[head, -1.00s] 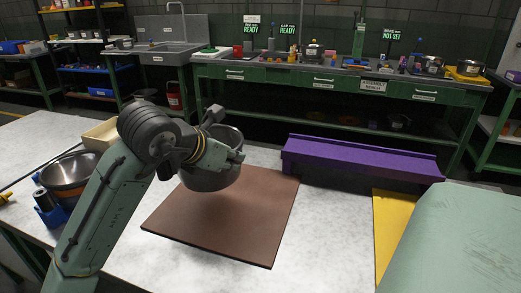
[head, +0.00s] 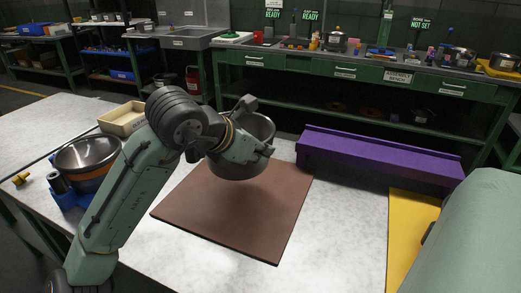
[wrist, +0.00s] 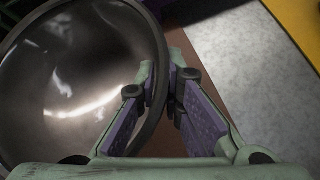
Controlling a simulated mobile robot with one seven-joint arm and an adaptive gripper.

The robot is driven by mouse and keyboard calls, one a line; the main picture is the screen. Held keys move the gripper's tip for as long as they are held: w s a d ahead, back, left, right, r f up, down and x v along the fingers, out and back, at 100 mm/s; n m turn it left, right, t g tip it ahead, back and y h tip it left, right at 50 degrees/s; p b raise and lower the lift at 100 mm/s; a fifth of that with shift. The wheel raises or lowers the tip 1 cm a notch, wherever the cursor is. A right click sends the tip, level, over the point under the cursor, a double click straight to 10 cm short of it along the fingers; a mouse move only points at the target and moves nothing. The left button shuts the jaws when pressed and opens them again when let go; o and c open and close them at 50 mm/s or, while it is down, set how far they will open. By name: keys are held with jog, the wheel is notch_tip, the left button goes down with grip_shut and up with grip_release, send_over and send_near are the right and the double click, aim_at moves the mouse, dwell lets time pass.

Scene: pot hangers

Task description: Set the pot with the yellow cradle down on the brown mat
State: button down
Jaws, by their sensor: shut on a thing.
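My gripper (head: 266,150) is shut on the rim of a grey metal pot (head: 236,172). In the wrist view the pot's shiny inside (wrist: 75,85) fills the left, and its dark rim passes between the purple pads of my gripper (wrist: 163,90). The pot is over the far part of the brown mat (head: 235,215), with a soft shadow under it; it looks a little above the mat. The mat is otherwise bare. No yellow cradle shows on or under the held pot; my gripper and arm hide part of the pot.
A second pot (head: 88,153) sits in a blue cradle (head: 66,196) at left, near a cream bin (head: 122,118). A purple block (head: 380,158) stands behind the mat to the right. A yellow mat (head: 408,225) lies at right, partly covered by a pale green shape (head: 470,235).

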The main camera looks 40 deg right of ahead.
jog(key=shift+f+b, duration=3.4)
jog(key=shift+f, duration=0.45)
jog(key=shift+f+b, duration=0.6)
jog(key=shift+b, duration=0.05)
jog(key=c, duration=1.9)
grip_release()
jog(key=shift+o, duration=1.3)
jog(key=v, duration=1.2)
notch_tip(320, 180, up, 10)
jog(key=p, duration=0.8)
